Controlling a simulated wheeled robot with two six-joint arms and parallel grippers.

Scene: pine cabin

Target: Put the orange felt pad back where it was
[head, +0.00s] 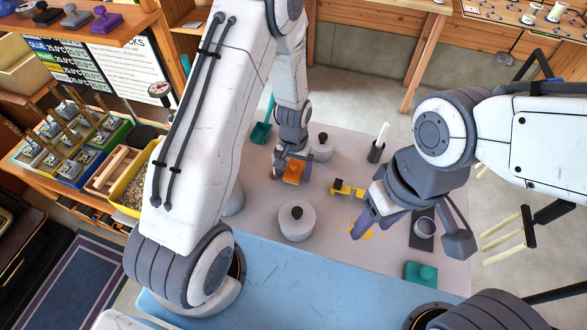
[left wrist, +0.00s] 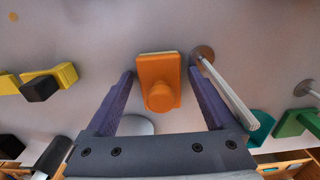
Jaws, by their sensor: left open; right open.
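The orange felt pad (head: 292,173) is a small orange block on the grey table. In the left wrist view it shows as an orange slab with a round knob (left wrist: 159,82) and a thin pale yellowish edge at its far end. My left gripper (head: 291,176) is open, with its purple fingers on either side of the pad. In the left wrist view a gap shows between the pad and each finger. My right gripper (head: 366,226) hangs over the right part of the table with purple fingers, open and with nothing seen in it.
A yellow piece with a black knob (head: 347,189) lies between my grippers. Lidded pale pots stand in front (head: 297,224) and behind (head: 321,150). A dark cup with a white stick (head: 377,151), a teal block (head: 421,272) and yellow-orange bits (head: 360,234) are nearby. A teal scoop (head: 261,131) lies back left.

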